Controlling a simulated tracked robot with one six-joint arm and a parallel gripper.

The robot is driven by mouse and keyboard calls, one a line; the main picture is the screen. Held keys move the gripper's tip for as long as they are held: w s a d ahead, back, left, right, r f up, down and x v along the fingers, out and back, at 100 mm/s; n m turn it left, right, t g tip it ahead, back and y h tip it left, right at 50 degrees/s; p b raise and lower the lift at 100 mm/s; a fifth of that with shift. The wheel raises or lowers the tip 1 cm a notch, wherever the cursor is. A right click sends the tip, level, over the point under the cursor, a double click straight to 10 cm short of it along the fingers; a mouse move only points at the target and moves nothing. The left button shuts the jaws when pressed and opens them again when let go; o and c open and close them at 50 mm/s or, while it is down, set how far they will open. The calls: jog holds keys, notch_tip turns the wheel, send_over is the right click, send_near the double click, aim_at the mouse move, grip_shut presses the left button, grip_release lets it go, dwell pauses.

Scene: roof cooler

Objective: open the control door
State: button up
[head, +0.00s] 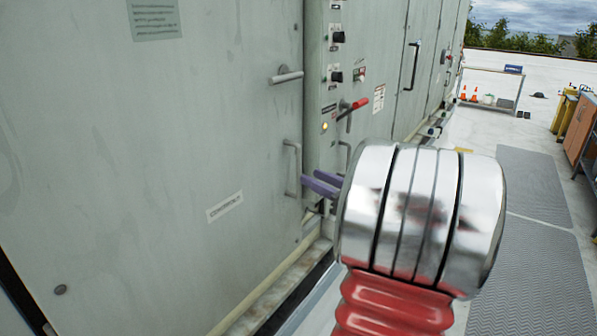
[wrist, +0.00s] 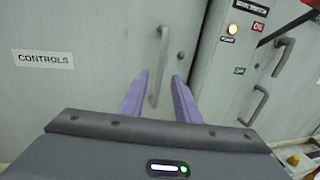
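The control door (head: 150,150) is a large pale grey panel at the left of the head view. In the wrist view the door (wrist: 80,95) bears a "CONTROLS" label (wrist: 43,58). It looks shut, with a narrow seam at its right edge. Its upright grey pull handle (head: 291,168) sits near that edge, and a lever handle (head: 286,75) points sideways above it. My gripper (head: 305,183) has purple fingers and is open at the pull handle. In the wrist view the handle (wrist: 160,88) shows between the fingertips (wrist: 161,76); I cannot tell whether they reach around it.
Right of the door is a panel with black knobs (head: 338,37), a red-handled lever (head: 358,104) and a lit lamp (head: 324,127). A similar grey handle (wrist: 258,105) is on it. Grey floor mats (head: 530,185) lie clear at the right. An orange cabinet (head: 581,130) stands farther right.

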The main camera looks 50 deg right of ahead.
aim_at(300, 171)
jog(key=w, duration=0.7)
jog(key=shift+d, duration=0.3)
jog(key=shift+c, duration=0.6)
grip_shut()
